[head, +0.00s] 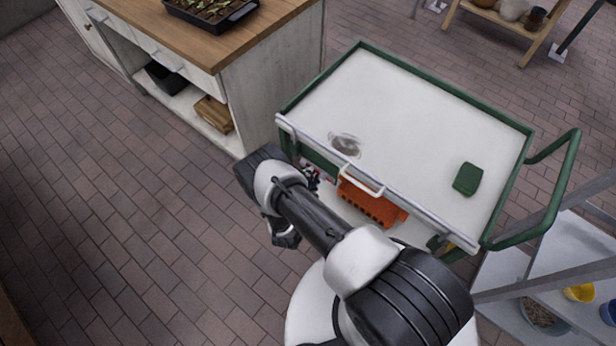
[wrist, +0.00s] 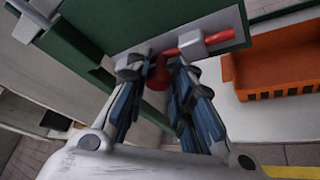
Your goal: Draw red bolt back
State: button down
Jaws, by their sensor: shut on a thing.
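The red bolt (wrist: 218,37) shows in the wrist view as a red rod running through a grey bracket (wrist: 191,42) on a dark green panel (wrist: 135,23). Its red knob (wrist: 157,76) hangs down between my fingertips. My gripper (wrist: 154,66) is shut on the knob, one finger on each side. In the head view my arm hides most of the gripper and the bolt, at the near left side of the green-framed cart (head: 436,84).
An orange crate (wrist: 275,68) sits inside the cart, right of the bolt. A green block (head: 467,179) lies on the cart's white top. A wooden-topped cabinet (head: 262,75) stands close on the left, and a grey shelf rack (head: 560,245) on the right. Open brick floor lies at left.

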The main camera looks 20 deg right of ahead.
jog(key=c, duration=1.5)
grip_release()
jog(key=shift+d+r, duration=0.15)
jog(key=shift+r, duration=0.05)
jog(key=shift+o, duration=0.2)
jog(key=v, duration=1.2)
jog(key=shift+f, duration=0.1)
